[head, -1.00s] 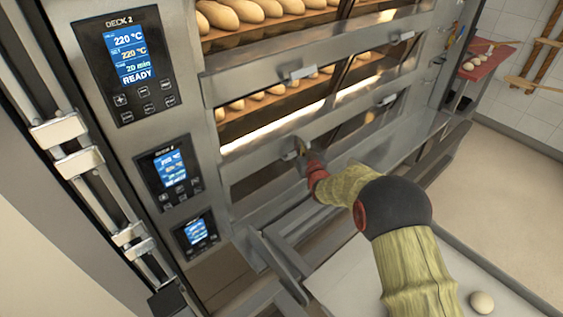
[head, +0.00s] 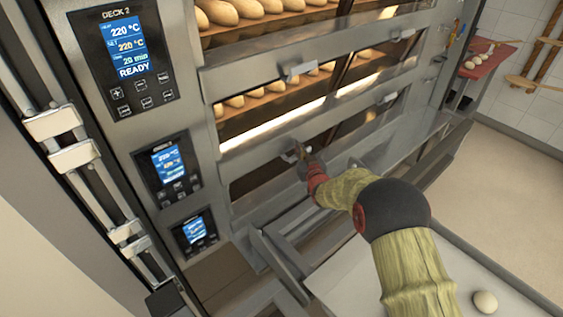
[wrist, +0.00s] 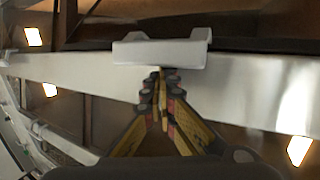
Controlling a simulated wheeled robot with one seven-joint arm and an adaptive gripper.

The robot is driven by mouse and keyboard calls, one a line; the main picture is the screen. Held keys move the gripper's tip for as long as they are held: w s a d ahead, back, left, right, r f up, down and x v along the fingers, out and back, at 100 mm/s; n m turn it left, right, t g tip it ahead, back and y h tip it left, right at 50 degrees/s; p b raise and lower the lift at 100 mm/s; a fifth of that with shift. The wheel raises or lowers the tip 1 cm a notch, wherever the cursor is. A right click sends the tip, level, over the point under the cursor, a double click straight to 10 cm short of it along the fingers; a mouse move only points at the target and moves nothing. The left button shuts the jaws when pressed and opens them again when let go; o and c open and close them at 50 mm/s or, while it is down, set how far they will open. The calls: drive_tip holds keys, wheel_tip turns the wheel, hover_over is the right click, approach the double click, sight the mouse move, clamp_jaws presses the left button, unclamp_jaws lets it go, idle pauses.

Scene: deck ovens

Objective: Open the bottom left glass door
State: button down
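The bottom left glass door (head: 262,170) is a dark pane under a steel rail, low on the oven front. It looks closed. Its pale bar handle (head: 288,157) is partly hidden by my gripper (head: 301,151). In the wrist view the handle (wrist: 160,51) spans the upper middle, standing off the steel rail. My gripper (wrist: 160,76) has its fingers drawn together, with the tips right at the lower edge of the handle. Nothing shows between the fingers, and I cannot tell whether the tips touch the handle.
Upper decks hold bread loaves (head: 262,104) behind glass doors with similar handles (head: 297,72). Control panels (head: 168,167) line the left side. A pale table (head: 345,275) with a bun (head: 485,302) stands below my arm. A red board (head: 485,57) is at the far right.

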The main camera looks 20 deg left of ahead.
drive_tip(key=shift+f+b, duration=0.5)
drive_tip(key=shift+f, duration=0.25)
drive_tip(key=r+p+v, duration=0.1)
drive_tip(key=v, duration=0.6)
drive_tip(key=shift+r, duration=0.15)
idle(0.7)
